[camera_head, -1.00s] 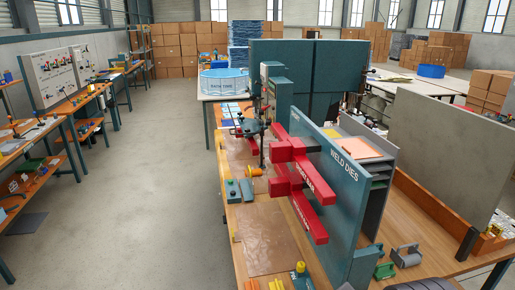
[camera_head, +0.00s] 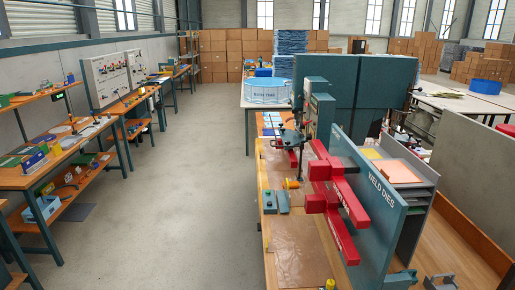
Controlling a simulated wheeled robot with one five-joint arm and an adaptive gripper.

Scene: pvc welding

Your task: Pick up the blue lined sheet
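Flat blue and white sheets (camera_head: 270,122) lie on the far part of the workbench, beyond the red bars and left of the dark green cabinet. They are small in the head view, and I cannot tell whether one has lines on it. My gripper does not show in this view.
A workbench (camera_head: 298,248) with red bars (camera_head: 335,205) and a WELD DIES rack (camera_head: 372,190) stands at right. A round pool (camera_head: 266,91) sits on a table behind. Cluttered benches (camera_head: 100,128) line the left wall. The grey floor (camera_head: 185,200) between is clear.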

